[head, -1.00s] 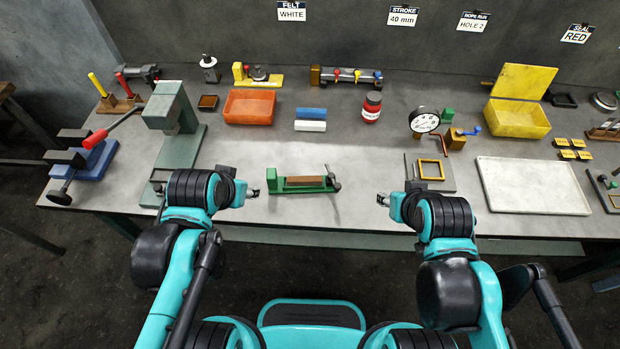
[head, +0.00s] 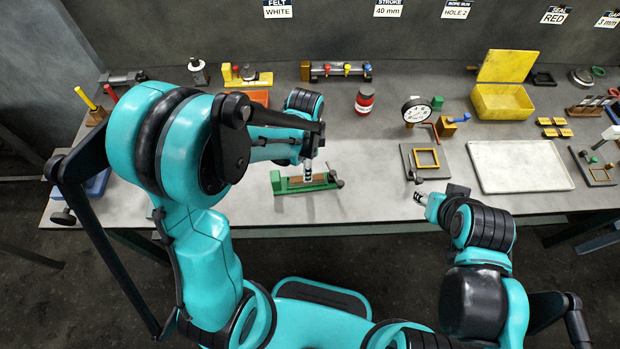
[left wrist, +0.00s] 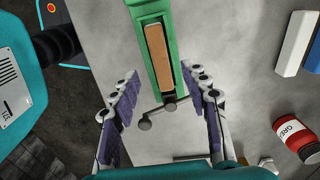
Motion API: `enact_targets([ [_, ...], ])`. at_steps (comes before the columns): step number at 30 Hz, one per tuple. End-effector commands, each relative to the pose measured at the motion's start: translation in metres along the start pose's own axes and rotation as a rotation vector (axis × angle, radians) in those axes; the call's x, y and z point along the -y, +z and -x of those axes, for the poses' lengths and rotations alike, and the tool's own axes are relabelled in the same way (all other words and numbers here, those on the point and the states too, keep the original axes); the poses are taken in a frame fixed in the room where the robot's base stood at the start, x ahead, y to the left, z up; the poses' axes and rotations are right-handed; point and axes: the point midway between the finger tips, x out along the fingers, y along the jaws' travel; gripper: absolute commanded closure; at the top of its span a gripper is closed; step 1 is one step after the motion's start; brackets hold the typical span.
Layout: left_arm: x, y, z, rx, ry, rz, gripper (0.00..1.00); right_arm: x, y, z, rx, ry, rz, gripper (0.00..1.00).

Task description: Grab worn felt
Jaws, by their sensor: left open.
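A brown strip (left wrist: 158,55), which appears to be the worn felt, lies in a green holder (left wrist: 150,9) with a grey screw handle at one end. The holder (head: 285,188) sits near the table's front edge in the head view. My left gripper (left wrist: 160,82) is open, its purple-padded fingers on either side of the holder's handle end in the left wrist view. In the head view the left gripper (head: 308,174) is over the holder and hides part of the strip. My right gripper (head: 420,198) is off to the right, away from the holder; its jaws are too small to read.
A red jar (head: 364,101) stands behind the holder to the right. A round gauge (head: 416,111), a plate with a yellow frame (head: 427,158) and a white tray (head: 520,167) lie further right. Bare table separates the holder from the framed plate.

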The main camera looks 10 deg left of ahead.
Motion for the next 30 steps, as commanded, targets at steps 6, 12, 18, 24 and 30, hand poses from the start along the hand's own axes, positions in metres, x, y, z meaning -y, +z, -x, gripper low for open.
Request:
enact_targets([
  [6, 0.000, -0.002, -0.033, -0.001, -0.001, 0.001, 0.54, 0.000, 0.008, -0.011, 0.000, 0.000, 0.000, 0.59],
  [12, 0.000, -0.003, -0.057, -0.001, -0.001, 0.002, 0.54, 0.000, 0.012, -0.017, 0.000, 0.000, 0.000, 0.59],
  [18, 0.000, -0.003, -0.058, -0.001, -0.002, 0.003, 0.54, 0.000, 0.012, -0.017, 0.000, 0.000, 0.000, 0.59],
  [24, 0.000, -0.003, -0.058, -0.001, -0.002, 0.003, 0.89, 0.000, 0.012, -0.017, 0.000, 0.000, 0.000, 0.59],
  [30, 0.000, -0.003, -0.058, -0.001, -0.001, 0.003, 1.00, 0.000, 0.012, -0.017, 0.000, 0.000, 0.000, 0.59],
])
